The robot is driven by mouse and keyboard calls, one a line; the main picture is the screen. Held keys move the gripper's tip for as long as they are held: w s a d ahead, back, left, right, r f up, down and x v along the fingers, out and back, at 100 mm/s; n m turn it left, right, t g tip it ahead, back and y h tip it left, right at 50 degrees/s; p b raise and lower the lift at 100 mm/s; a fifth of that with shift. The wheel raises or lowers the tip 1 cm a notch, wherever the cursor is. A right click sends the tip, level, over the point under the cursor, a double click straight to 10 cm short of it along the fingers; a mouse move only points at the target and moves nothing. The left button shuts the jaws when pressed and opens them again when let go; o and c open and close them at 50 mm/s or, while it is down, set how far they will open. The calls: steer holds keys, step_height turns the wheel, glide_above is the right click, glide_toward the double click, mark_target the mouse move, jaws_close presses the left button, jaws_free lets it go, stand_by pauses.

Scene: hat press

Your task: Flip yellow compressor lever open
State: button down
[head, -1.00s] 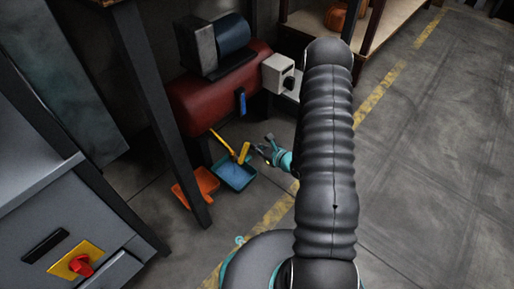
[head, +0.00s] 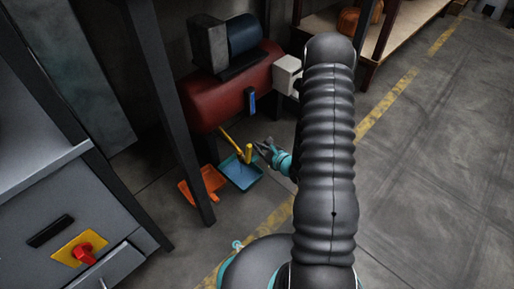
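The compressor is a red tank (head: 228,90) with a dark blue motor on top, at the upper middle of the head view. Below the tank is a slanting yellow bar (head: 230,138) with a short upright yellow piece (head: 248,153) at its lower end. I cannot tell which of these is the lever. A blue lever (head: 252,101) hangs at the tank's front. My gripper (head: 260,146), dark fingers on a teal wrist, is just right of the upright yellow piece. The fingers are small and partly overlapping; contact and opening are unclear.
A blue dustpan (head: 240,172) and an orange dustpan (head: 203,185) lie on the floor below. A dark post (head: 180,130) stands left of the tank. A grey cabinet with a red knob (head: 84,254) is at lower left. Floor at right is clear.

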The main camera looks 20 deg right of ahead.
steer(key=shift+s+a, duration=0.15)
steer(key=shift+a, duration=0.15)
steer(key=w+d, duration=0.2)
steer(key=d, duration=0.2)
steer(key=s+d, duration=0.1)
steer(key=s, duration=0.9)
steer(key=shift+d, duration=0.25)
steer(key=shift+f, duration=0.1)
